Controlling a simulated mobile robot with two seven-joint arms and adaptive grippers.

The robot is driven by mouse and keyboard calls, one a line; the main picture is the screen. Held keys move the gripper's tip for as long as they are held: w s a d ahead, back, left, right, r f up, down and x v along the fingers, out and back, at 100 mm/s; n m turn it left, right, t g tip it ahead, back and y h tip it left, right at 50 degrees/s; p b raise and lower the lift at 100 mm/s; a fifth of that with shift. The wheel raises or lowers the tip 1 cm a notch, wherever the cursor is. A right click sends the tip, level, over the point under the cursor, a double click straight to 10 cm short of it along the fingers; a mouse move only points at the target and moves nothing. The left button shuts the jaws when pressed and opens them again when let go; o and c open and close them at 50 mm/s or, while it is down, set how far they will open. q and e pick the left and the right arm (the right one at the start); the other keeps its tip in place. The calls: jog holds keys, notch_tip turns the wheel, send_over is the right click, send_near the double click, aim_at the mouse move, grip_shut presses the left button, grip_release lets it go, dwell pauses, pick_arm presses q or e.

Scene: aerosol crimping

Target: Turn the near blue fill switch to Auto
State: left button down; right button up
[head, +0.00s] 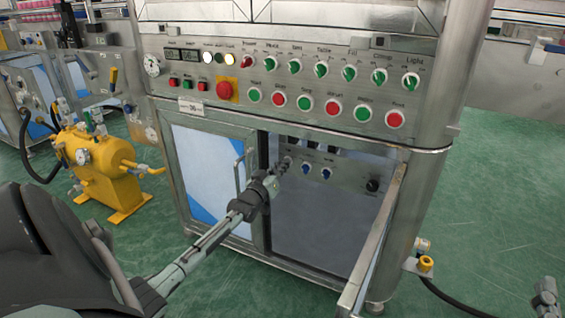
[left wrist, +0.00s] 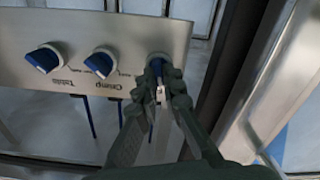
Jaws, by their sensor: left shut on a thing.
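Blue selector switches stand in a row on a grey panel (head: 345,182) inside the open cabinet. The near fill switch (left wrist: 157,66) is the one at the right of the row in the left wrist view, mostly covered by my fingers. My left gripper (head: 284,165) reaches into the cabinet and is shut on this switch; the fingers also show in the left wrist view (left wrist: 160,78). The switch's label and pointing direction are hidden. My right gripper (head: 546,287) shows only partly at the lower right edge, away from the cabinet; its fingers are unclear.
Two more blue switches, the crimp switch (left wrist: 101,62) and the table switch (left wrist: 45,58), sit beside the held one. A black knob (head: 373,185) is farther right. The open cabinet door (head: 376,245) stands to the right. A yellow tank (head: 95,165) is at left.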

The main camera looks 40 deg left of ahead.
pick_arm(q)
jog(key=n, duration=0.5)
jog(key=shift+a+f, duration=0.1)
pick_arm(e)
jog(key=shift+w+d+f+g, duration=0.1)
jog(key=shift+d+f+g, duration=0.1)
jog(key=shift+f, duration=0.2)
jog(key=shift+w+d+f+g, duration=0.1)
jog(key=shift+f+g, duration=0.1)
jog(key=shift+f, duration=0.2)
pick_arm(q)
jog(key=shift+n, duration=0.3)
pick_arm(e)
jog(key=shift+r, duration=0.1)
pick_arm(q)
jog(key=c, duration=1.7)
grip_release()
jog(key=shift+s, duration=0.1)
pick_arm(e)
jog(key=shift+a, duration=0.1)
